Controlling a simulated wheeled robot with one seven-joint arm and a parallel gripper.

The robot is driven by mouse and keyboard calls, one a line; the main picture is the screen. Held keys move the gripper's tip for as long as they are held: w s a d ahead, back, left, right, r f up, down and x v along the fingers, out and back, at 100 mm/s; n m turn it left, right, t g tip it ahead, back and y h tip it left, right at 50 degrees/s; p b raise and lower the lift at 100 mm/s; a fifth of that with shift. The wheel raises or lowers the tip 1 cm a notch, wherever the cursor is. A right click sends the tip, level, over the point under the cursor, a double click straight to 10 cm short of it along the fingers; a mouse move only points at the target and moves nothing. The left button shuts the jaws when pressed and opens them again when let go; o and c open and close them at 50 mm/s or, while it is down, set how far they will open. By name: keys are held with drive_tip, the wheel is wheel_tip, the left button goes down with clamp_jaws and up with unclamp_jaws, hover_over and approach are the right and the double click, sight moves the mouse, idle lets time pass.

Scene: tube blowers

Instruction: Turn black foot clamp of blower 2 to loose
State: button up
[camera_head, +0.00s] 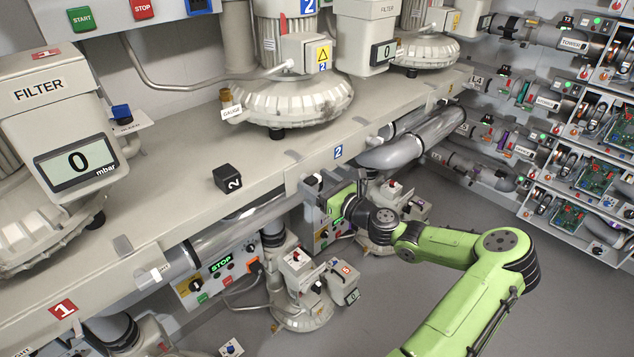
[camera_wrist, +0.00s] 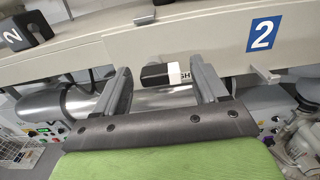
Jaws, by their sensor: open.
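A small black block with a white lettered face (camera_wrist: 158,76) sits at the bench's front edge in the wrist view; only part of its lettering shows. It looks like the foot clamp's handle, but I cannot be sure. My gripper (camera_wrist: 161,66) is open, with one finger on each side of the block and visible gaps. Blower 2 (camera_head: 290,100) stands on the bench behind. A black notched block marked 2 (camera_head: 228,178) lies on the bench top; it also shows in the wrist view (camera_wrist: 38,22).
A blue 2 label (camera_wrist: 263,36) marks the bench front (camera_head: 380,135) right of the gripper. Metal pipes (camera_head: 235,222) run under the bench. A small pump unit (camera_head: 300,290) and a STOP panel (camera_head: 218,270) stand below. The floor at right is clear.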

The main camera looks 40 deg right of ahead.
drive_tip(key=shift+w, duration=0.2)
drive_tip(key=c, duration=1.1)
drive_tip(key=shift+o, duration=0.2)
